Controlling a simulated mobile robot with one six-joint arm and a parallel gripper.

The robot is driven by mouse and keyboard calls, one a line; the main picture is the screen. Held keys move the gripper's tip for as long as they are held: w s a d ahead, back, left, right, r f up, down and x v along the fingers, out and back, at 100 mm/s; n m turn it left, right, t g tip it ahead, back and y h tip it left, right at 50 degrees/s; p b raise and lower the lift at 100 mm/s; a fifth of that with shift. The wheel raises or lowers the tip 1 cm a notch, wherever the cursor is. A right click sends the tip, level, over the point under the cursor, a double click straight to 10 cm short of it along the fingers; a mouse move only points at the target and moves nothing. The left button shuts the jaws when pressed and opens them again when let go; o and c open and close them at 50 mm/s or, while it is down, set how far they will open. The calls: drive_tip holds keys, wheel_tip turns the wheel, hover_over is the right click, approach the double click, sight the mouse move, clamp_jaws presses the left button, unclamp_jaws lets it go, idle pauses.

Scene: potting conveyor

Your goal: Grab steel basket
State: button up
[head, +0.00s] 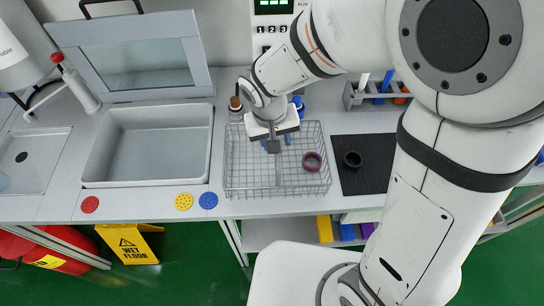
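The steel basket (240,183) is a shallow wire basket standing on the light worktop, right of a grey basin.
The empty grey basin (150,148) is left of the basket. A rack (357,97) with several coloured items and dark-capped bottle (235,110) stand behind. A yellow wet-floor sign (130,245) stands below.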

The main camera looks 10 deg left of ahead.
drive_tip(key=shift+d+f, duration=0.1)
drive_tip(key=shift+f, duration=0.4)
clamp_jaws()
idle(1.1)
